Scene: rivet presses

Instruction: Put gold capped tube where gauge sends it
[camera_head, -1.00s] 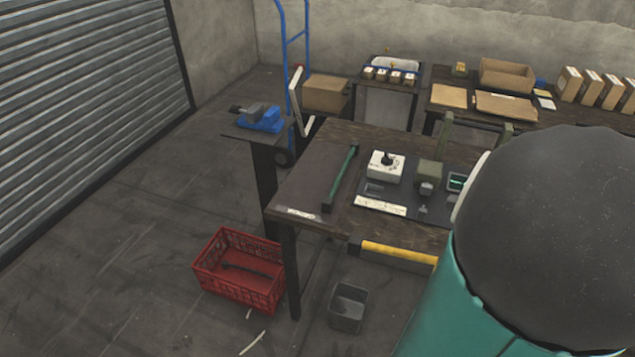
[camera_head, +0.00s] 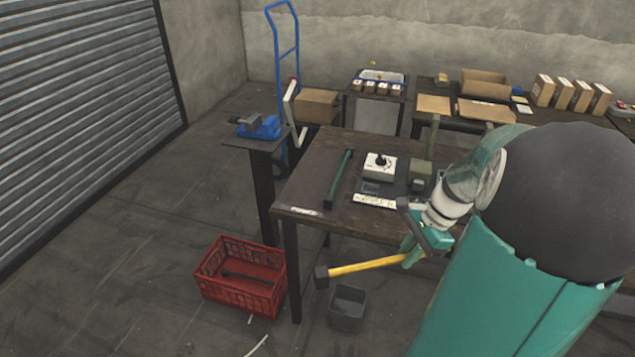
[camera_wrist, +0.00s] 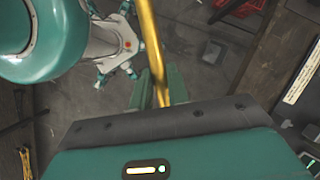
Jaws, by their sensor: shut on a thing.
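My gripper (camera_head: 413,252) is shut on a yellow-handled hammer (camera_head: 365,266) in front of the table's near edge. The hammer's dark head points left, above the grey bin. In the wrist view the yellow handle (camera_wrist: 152,50) runs up from between my jaws (camera_wrist: 165,98). A small gold-coloured tip (camera_head: 374,64) shows at the rack on the back stand; I cannot tell whether it is the gold capped tube. A white box with a black knob (camera_head: 380,166) stands on the table. No gauge reading is legible.
The dark wooden table (camera_head: 320,180) carries a green bar (camera_head: 339,178) and a press (camera_head: 421,172). A red crate (camera_head: 240,277) and grey bin (camera_head: 347,307) stand on the floor. A blue vise (camera_head: 259,126) is on a pedestal. Floor at left is clear.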

